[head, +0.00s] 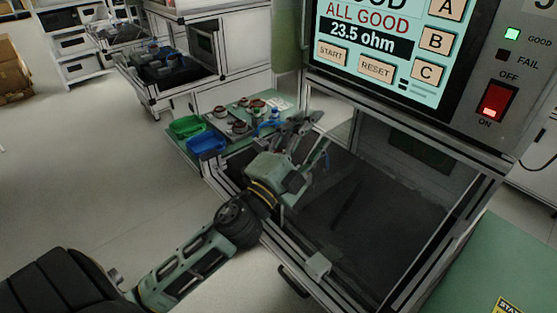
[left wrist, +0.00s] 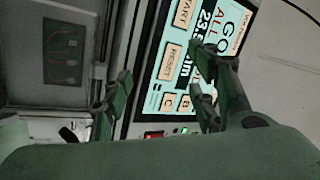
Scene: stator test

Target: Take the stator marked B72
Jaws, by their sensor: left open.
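Several small stators (head: 241,127), reddish and grey, stand on the side table left of the test machine in the head view. Their markings are too small to read, so I cannot tell which is B72. My left gripper (head: 314,137) is open, at the front opening of the test machine, right of the stators and apart from them. In the left wrist view my left gripper (left wrist: 160,92) has its fingers spread with nothing between them, and the machine's screen shows beyond. My right gripper is not in view.
The test machine's screen (head: 375,45) reads ALL GOOD, 23.5 ohm; its green GOOD lamp (head: 512,34) is lit. Below is the open test bay (head: 375,205) with a dark floor. A green bin (head: 186,127) and a blue bin (head: 206,143) sit at the side table's edge.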

